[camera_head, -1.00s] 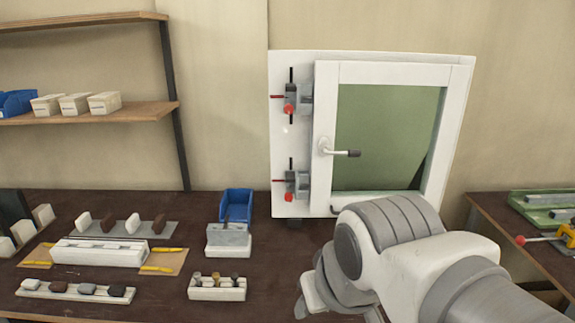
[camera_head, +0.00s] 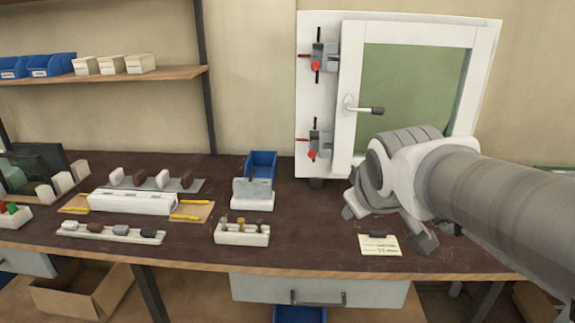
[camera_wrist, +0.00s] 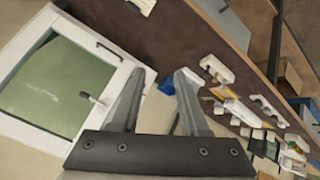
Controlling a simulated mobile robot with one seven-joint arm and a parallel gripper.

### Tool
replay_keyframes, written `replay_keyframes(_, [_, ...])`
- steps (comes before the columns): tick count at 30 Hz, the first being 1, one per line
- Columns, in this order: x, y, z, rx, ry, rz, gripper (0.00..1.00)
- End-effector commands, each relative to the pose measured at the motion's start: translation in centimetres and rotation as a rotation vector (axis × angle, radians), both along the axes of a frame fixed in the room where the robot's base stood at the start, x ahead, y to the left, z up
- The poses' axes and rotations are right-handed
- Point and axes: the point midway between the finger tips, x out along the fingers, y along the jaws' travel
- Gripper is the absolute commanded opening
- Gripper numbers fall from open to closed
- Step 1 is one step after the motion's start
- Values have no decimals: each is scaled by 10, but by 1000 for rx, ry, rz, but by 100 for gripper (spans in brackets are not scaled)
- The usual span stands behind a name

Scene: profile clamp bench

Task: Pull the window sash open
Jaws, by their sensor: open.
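The window sash (camera_head: 349,75) is a white frame around a green pane (camera_head: 412,85), standing upright at the back of the bench. Its lever handle (camera_head: 365,110) has a dark grip and sticks out from the left stile. The sash (camera_wrist: 118,75) and handle (camera_wrist: 93,98) also show in the wrist view, left of the fingers. I cannot tell whether the sash is ajar. My gripper (camera_head: 388,226) is open and empty, in front of and below the sash, apart from the handle. Its spread fingers show in the wrist view (camera_wrist: 158,76). My arm hides the sash's lower right.
Two red-handled clamps (camera_head: 316,66) (camera_head: 314,143) sit on the white board left of the sash. A blue bin (camera_head: 262,164), a block holder (camera_head: 242,233) and a white profile fixture (camera_head: 132,202) stand on the bench to the left. A paper card (camera_head: 380,245) lies near the front edge.

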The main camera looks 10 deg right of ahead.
Motion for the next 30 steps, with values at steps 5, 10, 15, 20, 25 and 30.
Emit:
replay_keyframes(5, [78,-49,-38,-267,-102,135,45])
replay_keyframes(10, [139,-98,-68,-523,-180,252,45])
replay_keyframes(15, [187,-143,-104,-765,-240,368,45])
replay_keyframes(20, [214,-172,-130,-930,-279,452,45])
replay_keyframes(25, [225,-183,-139,-1008,-299,494,45])
replay_keyframes(30, [225,-185,-138,-1018,-302,499,45])
